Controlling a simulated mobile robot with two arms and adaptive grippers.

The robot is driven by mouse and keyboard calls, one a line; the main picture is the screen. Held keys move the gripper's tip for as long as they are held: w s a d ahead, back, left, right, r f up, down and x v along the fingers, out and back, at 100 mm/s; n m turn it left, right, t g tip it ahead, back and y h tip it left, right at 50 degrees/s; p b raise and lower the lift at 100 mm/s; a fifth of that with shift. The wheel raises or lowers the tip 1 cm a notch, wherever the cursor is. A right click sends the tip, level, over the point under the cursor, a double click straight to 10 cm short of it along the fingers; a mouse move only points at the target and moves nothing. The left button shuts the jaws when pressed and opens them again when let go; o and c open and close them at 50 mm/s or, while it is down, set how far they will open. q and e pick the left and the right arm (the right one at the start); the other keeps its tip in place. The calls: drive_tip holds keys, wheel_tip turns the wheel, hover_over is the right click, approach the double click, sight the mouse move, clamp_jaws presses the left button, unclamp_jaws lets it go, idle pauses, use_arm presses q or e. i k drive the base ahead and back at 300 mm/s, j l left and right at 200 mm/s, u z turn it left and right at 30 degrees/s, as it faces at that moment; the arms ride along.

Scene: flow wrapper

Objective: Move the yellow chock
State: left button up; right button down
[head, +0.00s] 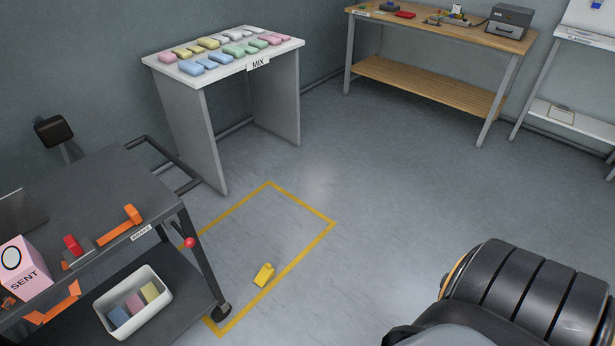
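The yellow chock (264,274) is a small block lying on the grey floor. It lies inside a yellow taped outline (303,254), near its right-hand line and to the right of the dark cart's wheel (222,310). Nothing is touching it from above, and its top and sides show clearly. Neither of my grippers shows in the head view.
A table labelled MIX (285,52) holds several pastel blocks. Open floor lies right of the outline.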

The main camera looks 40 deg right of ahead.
sight(264, 275)
drive_tip(key=z, duration=0.8)
